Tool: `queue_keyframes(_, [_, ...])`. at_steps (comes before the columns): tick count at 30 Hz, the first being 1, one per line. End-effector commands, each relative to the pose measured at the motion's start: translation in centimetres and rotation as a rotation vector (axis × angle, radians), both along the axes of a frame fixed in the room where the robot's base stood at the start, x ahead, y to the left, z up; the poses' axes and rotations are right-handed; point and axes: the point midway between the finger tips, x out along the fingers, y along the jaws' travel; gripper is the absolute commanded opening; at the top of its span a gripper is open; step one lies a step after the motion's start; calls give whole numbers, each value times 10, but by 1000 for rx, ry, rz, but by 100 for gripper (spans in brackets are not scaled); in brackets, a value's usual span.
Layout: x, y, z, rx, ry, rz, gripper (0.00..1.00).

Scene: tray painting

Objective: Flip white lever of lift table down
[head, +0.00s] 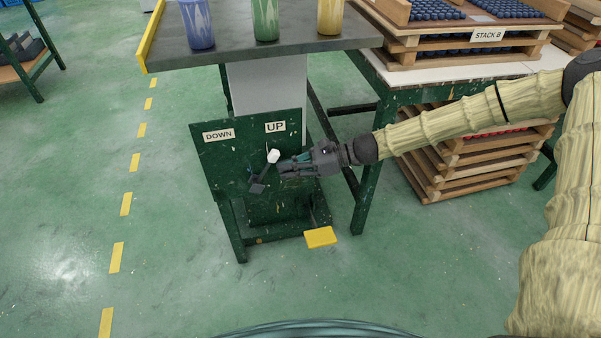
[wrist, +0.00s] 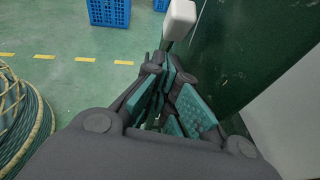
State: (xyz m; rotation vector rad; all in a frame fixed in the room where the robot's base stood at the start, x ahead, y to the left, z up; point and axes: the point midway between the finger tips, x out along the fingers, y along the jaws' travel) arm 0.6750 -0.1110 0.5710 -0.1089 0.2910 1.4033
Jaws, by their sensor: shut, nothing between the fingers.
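The white lever (head: 273,156) has a white knob on a dark arm that rises from a pivot low on the green panel (head: 225,165). It tilts up and to the right, toward the UP label (head: 275,127); the DOWN label (head: 218,135) is at the upper left. My gripper (head: 284,169) is shut and empty, just right of the lever and slightly below its knob. In the wrist view the white knob (wrist: 179,19) is just beyond the fingertips (wrist: 160,62). I cannot tell whether they touch.
The lift table's grey top (head: 290,42) carries blue, green and yellow cups above the panel. A yellow pedal (head: 320,237) lies on the floor below. A table with stacked wooden trays (head: 470,52) stands at the right. The floor left of the panel is clear.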

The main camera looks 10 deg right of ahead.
Motion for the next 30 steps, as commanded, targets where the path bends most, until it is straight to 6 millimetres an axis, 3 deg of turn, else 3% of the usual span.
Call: queue_keyframes(30, [2, 17, 16, 0, 1, 0, 0])
